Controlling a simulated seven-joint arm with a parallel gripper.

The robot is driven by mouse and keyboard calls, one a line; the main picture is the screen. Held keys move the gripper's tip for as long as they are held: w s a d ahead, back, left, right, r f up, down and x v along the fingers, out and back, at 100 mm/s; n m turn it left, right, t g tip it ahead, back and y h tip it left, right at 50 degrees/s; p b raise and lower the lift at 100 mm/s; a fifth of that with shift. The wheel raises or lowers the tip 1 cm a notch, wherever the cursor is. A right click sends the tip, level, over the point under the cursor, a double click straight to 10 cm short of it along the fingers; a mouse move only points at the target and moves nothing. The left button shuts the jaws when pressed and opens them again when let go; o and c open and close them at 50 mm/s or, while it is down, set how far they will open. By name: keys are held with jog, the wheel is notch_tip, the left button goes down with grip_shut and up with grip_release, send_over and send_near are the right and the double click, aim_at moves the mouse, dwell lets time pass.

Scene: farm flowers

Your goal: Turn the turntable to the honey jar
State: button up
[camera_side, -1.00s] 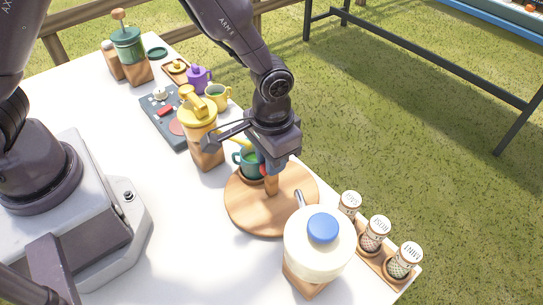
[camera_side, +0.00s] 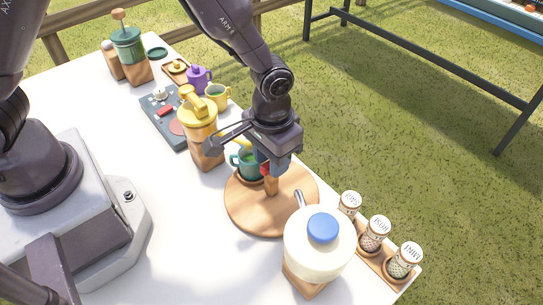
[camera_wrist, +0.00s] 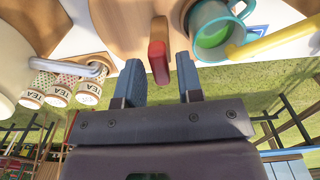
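The turntable (camera_side: 245,212) is a round wooden disc on the white table. A short wooden peg handle with a red top (camera_side: 271,184) stands on it; the red top also shows in the wrist view (camera_wrist: 158,60). A teal mug with green contents (camera_side: 242,160) stands at the disc's far-left edge. My gripper (camera_wrist: 161,75) is open, its fingers on either side of the red top in the wrist view; whether they touch it I cannot tell. A yellow-lidded jar (camera_side: 199,113) on a wooden block, possibly the honey jar, stands behind and left of the turntable.
A cream pot with a blue lid (camera_side: 318,245) stands close in front of the turntable. Several labelled small jars (camera_side: 376,233) stand in a wooden rack at the right table edge. A dark tray (camera_side: 165,118) and a green-lidded jar (camera_side: 128,45) are farther back. The front-left tabletop is clear.

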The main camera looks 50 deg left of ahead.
jog(key=shift+o, duration=0.4)
notch_tip(320, 180, up, 13)
dwell(0.4)
jog(key=s+a+r+t, duration=0.5)
jog(key=s+a+r, duration=0.7)
jog(key=s+a, duration=0.2)
jog(key=shift+a+r+t, duration=0.2)
jog(key=shift+a+t, duration=0.1)
jog(key=shift+a, duration=0.2)
